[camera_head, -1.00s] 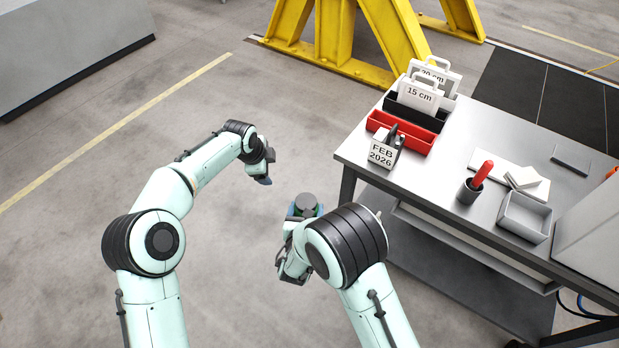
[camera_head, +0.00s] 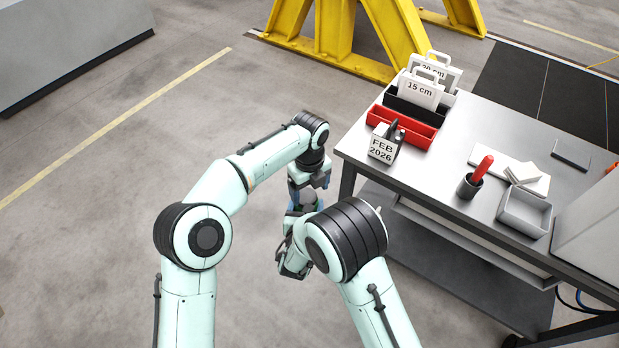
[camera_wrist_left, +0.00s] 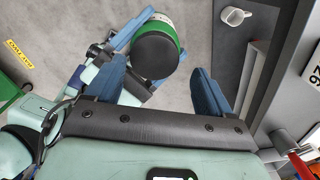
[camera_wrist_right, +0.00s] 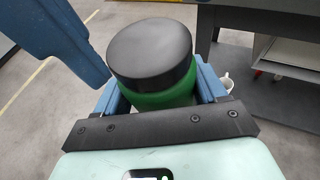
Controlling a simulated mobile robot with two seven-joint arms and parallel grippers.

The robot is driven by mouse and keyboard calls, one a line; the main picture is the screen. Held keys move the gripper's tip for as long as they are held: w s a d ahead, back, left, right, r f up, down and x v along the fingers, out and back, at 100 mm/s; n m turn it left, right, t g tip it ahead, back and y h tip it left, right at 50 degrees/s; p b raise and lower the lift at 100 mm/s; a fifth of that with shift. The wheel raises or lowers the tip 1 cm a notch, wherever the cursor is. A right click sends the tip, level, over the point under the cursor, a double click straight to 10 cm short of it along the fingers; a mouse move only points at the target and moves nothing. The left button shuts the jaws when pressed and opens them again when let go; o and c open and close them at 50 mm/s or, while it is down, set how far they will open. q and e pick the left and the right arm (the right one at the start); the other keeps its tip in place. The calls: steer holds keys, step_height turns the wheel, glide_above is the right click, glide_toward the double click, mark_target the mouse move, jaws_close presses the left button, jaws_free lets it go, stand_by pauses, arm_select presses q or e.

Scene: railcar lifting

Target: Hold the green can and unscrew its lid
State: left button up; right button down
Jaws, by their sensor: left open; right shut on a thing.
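The green can (camera_wrist_right: 166,96) has a wide black lid (camera_wrist_right: 150,46) on top. My right gripper (camera_wrist_right: 165,92) is shut on the can's green body, with a blue finger on each side. My left gripper (camera_wrist_left: 157,85) is open, and the lid (camera_wrist_left: 156,54) shows just beyond its fingertips, roughly between them. In the right wrist view a blue finger of the left gripper (camera_wrist_right: 62,40) hangs at upper left, apart from the lid. In the head view the left gripper (camera_head: 305,190) is directly above the can, which is mostly hidden by the arms.
A steel workbench (camera_head: 480,135) stands to the right, close to both grippers. It carries a red bin (camera_head: 405,131), a FEB 2026 holder (camera_head: 383,150), a cup with a red tool (camera_head: 471,186) and a grey tray (camera_head: 524,215). A white mug (camera_wrist_left: 235,16) shows near the bench. Floor at left is clear.

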arm_select(q)
steer(key=shift+f, duration=1.05)
steer(key=shift+c, duration=0.3)
